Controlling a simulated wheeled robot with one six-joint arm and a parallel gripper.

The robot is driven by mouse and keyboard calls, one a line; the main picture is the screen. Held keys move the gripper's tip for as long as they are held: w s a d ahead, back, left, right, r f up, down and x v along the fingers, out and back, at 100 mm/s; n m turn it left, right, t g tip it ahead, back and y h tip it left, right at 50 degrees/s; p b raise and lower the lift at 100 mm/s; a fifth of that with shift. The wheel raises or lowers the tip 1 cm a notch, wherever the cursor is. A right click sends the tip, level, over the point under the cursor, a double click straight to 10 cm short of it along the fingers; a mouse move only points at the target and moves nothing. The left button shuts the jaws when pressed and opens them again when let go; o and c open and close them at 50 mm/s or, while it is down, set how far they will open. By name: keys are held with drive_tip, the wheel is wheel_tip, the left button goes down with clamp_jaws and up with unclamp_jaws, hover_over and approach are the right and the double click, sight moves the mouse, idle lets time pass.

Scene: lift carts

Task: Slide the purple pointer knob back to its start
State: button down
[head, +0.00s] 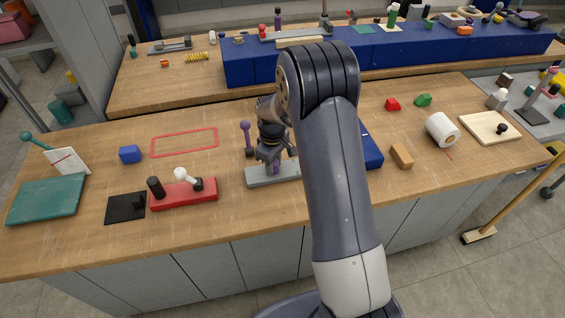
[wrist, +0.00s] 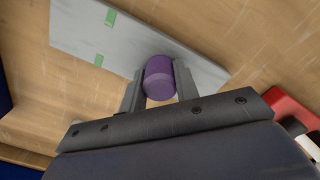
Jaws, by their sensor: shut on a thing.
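The purple knob (wrist: 159,77) stands up from a pale grey rail (wrist: 199,76) in the wrist view. My gripper (wrist: 159,84) is shut on the knob, one dark finger on each side. Two green marks (wrist: 110,17) lie across from each other on the rail's edges, and the knob is some way from them toward the right. In the head view, the grey rail (head: 262,181) lies near the front edge of the bench, with my gripper (head: 273,168) pointing down over it. My arm hides the rail's right end, and the knob is mostly hidden there.
A red base (head: 190,195) with a black and a white handle stands left of the rail. A purple-topped lever (head: 246,134) stands just behind the rail. A blue block (head: 130,154) and a black pad (head: 125,208) are farther left. A tan block (head: 401,156) is to the right.

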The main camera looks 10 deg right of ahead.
drive_tip(key=shift+a, duration=1)
drive_tip(key=c, duration=1.1)
unclamp_jaws()
drive_tip(key=shift+d, duration=0.1)
drive_tip(key=shift+o, duration=0.2)
drive_tip(key=shift+r, duration=0.1)
wheel_tip(320, 180, up, 11)
drive_tip(key=b, duration=0.1)
drive_tip(key=shift+b, duration=0.35)
drive_tip(key=shift+f, duration=0.2)
